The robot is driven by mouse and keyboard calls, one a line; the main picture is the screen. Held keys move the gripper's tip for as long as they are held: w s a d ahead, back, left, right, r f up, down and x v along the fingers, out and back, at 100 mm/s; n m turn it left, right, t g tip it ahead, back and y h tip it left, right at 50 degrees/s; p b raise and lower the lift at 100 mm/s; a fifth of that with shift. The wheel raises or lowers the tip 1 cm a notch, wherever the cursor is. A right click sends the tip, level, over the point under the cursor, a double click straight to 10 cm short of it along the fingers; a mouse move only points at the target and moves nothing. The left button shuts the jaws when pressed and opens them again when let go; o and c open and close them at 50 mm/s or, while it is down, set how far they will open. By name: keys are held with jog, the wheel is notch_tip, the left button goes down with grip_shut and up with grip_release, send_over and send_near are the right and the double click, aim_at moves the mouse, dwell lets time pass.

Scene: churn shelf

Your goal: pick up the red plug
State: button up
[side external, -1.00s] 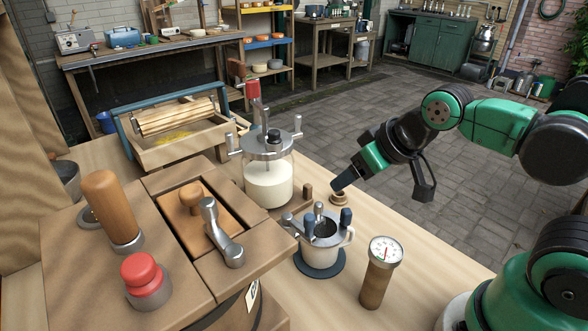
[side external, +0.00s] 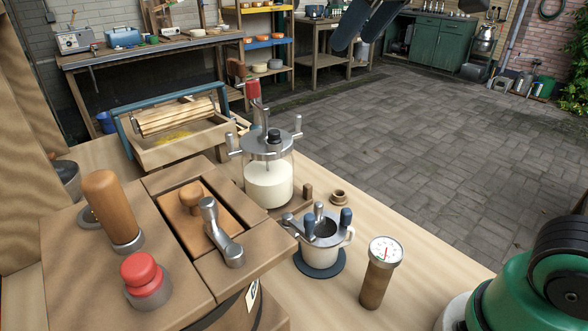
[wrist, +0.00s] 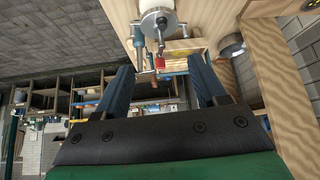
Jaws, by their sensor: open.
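The red plug (side external: 145,275) is a rounded red knob seated in a short metal collar on the front left of the brown wooden churn top (side external: 80,290). My gripper (side external: 358,44) is high at the top edge of the side view, far from the plug, with only its dark fingers showing. In the wrist view my gripper (wrist: 160,68) has its two blue fingers wide apart and nothing between them. A red crank grip (wrist: 159,63) shows beyond the fingers in that view. I cannot make out the red plug in the wrist view.
A wooden handle (side external: 112,205) and a metal lever (side external: 220,235) stand near the plug. A glass churn (side external: 268,185) with a red-gripped crank (side external: 253,90), a clamped cup (side external: 322,255) and a dial gauge (side external: 380,270) stand to the right.

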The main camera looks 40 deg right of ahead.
jog(key=a+n+g+y, duration=0.35)
jog(key=a+n, duration=0.45)
jog(key=a, duration=0.6)
jog(key=n+g+y, duration=0.2)
jog(key=n, duration=0.5)
send_near(138, 263)
jog(key=x, duration=0.2)
jog(key=shift+w+a+f, duration=0.1)
jog(key=shift+w+a, duration=0.05)
jog(key=shift+a, duration=0.25)
jog(key=shift+a+f, duration=0.1)
jog(key=shift+f, duration=0.6)
jog(key=shift+x, duration=2.55)
grip_shut()
